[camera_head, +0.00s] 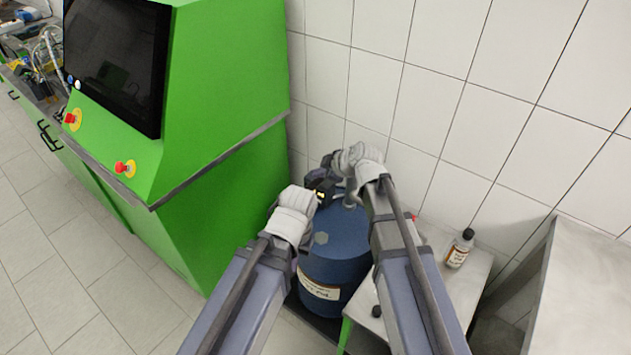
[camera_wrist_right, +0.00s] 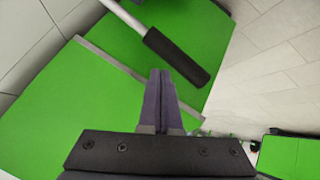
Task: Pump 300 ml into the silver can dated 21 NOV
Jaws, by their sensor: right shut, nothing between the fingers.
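A blue drum (camera_head: 335,262) with a cream label, too small to read, stands in the corner beside the green cabinet. In the head view both my wrists are over the drum. My left gripper's fingers are hidden behind its wrist. I see no silver can or date.
A green console (camera_head: 215,110) with a dark screen and red buttons fills the left. A low light table (camera_head: 465,285) right of the drum holds a small labelled bottle (camera_head: 460,248). White tiled walls close the back. The floor at left is clear.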

